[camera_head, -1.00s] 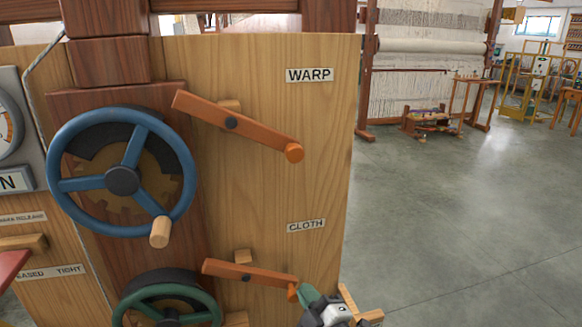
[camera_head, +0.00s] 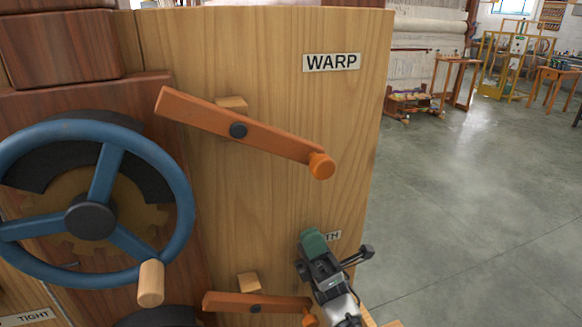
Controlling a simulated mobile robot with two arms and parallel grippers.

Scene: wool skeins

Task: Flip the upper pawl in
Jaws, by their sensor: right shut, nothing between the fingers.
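The upper pawl (camera_head: 280,142) is an orange-brown bar on a dark pivot, below the WARP label. It slopes down to the right and ends in an orange knob (camera_head: 321,166). Its left end is up and right of the blue handwheel (camera_head: 181,200), apart from the toothed brown wheel (camera_head: 62,195) behind the spokes. My right gripper (camera_head: 313,241), with green fingertips, is shut and empty. It is below the knob and apart from it, partly covering the CLOTH label (camera_head: 334,236). My left gripper is not in view.
The lower pawl (camera_head: 230,301) is at the bottom, its knob close to my right gripper's arm. Small wooden blocks (camera_head: 231,103) sit above each pawl's pivot. The wooden panel (camera_head: 355,130) ends at the right, with open grey floor (camera_head: 480,200) beyond.

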